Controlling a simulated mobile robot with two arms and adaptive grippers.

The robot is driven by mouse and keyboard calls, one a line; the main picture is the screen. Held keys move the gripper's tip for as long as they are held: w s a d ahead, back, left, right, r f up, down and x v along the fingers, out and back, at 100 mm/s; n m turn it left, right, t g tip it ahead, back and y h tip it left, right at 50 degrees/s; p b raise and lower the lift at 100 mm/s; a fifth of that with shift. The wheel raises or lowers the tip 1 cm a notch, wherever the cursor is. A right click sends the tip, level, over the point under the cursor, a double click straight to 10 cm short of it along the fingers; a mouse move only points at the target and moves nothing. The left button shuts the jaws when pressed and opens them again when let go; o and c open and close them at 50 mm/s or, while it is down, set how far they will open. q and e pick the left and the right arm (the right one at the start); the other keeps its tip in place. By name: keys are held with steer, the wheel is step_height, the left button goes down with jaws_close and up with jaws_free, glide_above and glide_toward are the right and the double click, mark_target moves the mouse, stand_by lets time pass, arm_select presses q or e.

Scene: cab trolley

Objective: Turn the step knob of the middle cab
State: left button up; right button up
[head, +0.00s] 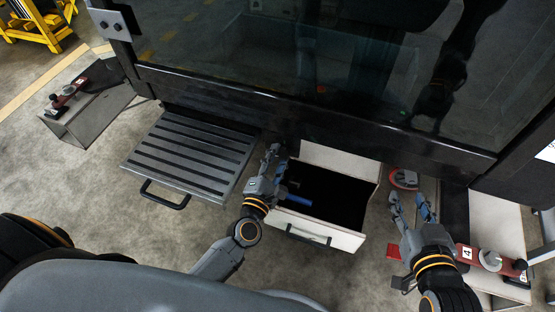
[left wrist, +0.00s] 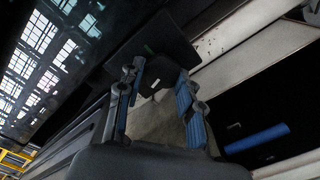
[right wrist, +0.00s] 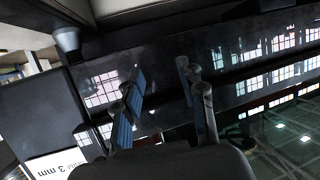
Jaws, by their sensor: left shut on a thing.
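The middle cab (head: 320,110) is a black-framed body with a large glass pane. Its black slatted step (head: 195,155) sticks out below on the left, with a bar handle (head: 165,195). My left gripper (head: 274,155) is at the cab's lower edge, between the step and an open drawer. In the left wrist view, a dark knob (left wrist: 158,76) with a small white mark sits between my fingertips, which are shut on it. In the head view the gripper hides the knob. My right gripper (head: 412,203) is open and empty, right of the drawer; its spread fingers also show in the right wrist view (right wrist: 160,85).
The open white drawer (head: 345,240) holds a blue item (head: 298,200). A grey box with a red tool (head: 68,95) stands at the far left. A trolley part with a red bar marked 4 (head: 495,260) is near my right forearm.

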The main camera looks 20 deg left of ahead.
arm_select(q)
steer(key=n, duration=0.1)
steer(key=n+b, duration=0.1)
steer(key=n, duration=0.1)
steer(key=n+b, duration=0.1)
steer(key=shift+f+n, duration=0.25)
steer(key=shift+n, duration=0.05)
steer(key=n+b, duration=0.1)
steer(key=n, duration=0.3)
steer(key=shift+d, duration=0.1)
steer(key=shift+n+b, duration=0.4)
steer(key=shift+n, duration=0.3)
arm_select(e)
step_height(320, 180, up, 17)
steer(key=s+a+t+y, duration=0.1)
steer(key=a+t+y, duration=0.1)
steer(key=t, duration=0.8)
steer(key=shift+s+f+t+y, duration=0.15)
steer(key=shift+t+y, duration=0.25)
steer(key=shift+y, duration=0.4)
arm_select(q)
steer(key=o, duration=1.2)
steer(key=shift+c, duration=0.2)
steer(key=shift+r, duration=0.1)
steer(key=shift+s, duration=0.1)
steer(key=s, duration=1.2)
